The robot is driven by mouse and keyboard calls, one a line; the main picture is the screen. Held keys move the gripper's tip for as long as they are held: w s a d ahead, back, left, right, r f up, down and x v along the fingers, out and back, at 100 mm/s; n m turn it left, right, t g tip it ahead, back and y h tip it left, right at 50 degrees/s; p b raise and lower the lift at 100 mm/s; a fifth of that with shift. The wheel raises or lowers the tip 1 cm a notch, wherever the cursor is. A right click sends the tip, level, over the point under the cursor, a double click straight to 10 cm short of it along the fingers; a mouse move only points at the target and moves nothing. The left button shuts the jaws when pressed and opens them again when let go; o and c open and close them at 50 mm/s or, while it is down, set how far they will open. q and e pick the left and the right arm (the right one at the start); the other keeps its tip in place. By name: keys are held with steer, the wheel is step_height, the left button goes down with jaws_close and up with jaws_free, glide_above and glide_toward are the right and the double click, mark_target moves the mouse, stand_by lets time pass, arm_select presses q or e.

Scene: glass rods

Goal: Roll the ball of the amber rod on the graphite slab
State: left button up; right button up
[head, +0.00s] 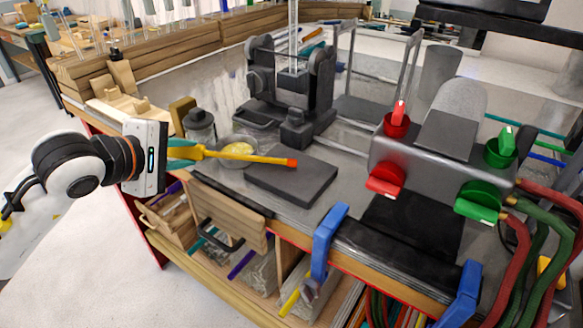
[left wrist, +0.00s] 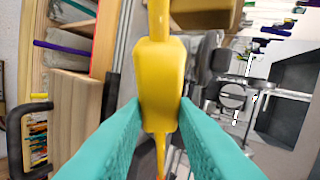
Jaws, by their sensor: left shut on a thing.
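My left gripper (head: 187,153) comes in from the left with its teal fingers shut on the thick yellow part of the amber rod (head: 245,157). In the left wrist view this thick part (left wrist: 158,85) sits between the teal fingers (left wrist: 159,122), and a thin length runs out beyond it. In the head view the rod points right, near level, and ends in an orange-red tip over the graphite slab (head: 292,183). The slab is a flat dark block on the bench. I cannot tell whether the tip touches it. My right gripper is not in view.
A round dish (head: 228,144) with yellow contents sits behind the rod, near a dark lidded jar (head: 200,125). A black torch stand (head: 290,90) rises behind the slab. A grey block with red and green knobs (head: 440,165) stands to the right. Blue clamps (head: 328,240) grip the front edge.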

arm_select(q)
step_height(320, 180, up, 7)
steer(key=p, duration=0.3)
steer(key=shift+p, duration=0.35)
